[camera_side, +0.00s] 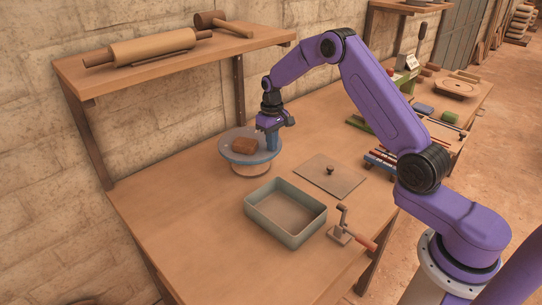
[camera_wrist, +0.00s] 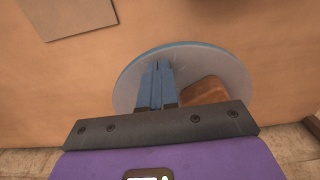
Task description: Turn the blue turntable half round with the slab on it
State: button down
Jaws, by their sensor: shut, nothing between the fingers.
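The blue-rimmed turntable (camera_side: 238,155) stands on the bench near the wall, with a grey top and a brown base. A brown slab (camera_side: 244,145) lies on its top, left of centre in the side view. My gripper (camera_side: 272,142) points down over the turntable's right part, its blue fingers shut and empty. In the wrist view the shut fingers (camera_wrist: 158,78) lie over the turntable top (camera_wrist: 125,88). There the slab (camera_wrist: 205,90) is just right of the fingers, partly hidden by the gripper's dark bar. I cannot tell whether the fingertips touch the top.
A grey-green tray (camera_side: 286,232) stands in front of the turntable. A flat lid with a knob (camera_side: 345,182) lies to the right, and a crank clamp (camera_side: 350,235) lies at the front right. A shelf (camera_side: 180,62) with a rolling pin (camera_side: 145,47) and mallet hangs above.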

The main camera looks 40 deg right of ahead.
jog(key=shift+f, duration=0.15)
jog(key=shift+d, duration=0.1)
jog(key=shift+w+d, duration=0.3)
jog(key=shift+d, duration=0.5)
jog(key=shift+d, duration=0.1)
jog(key=shift+w+d, duration=0.45)
jog(key=shift+d, duration=0.3)
dwell(0.4)
jog(key=shift+w+d, duration=0.65)
dwell(0.4)
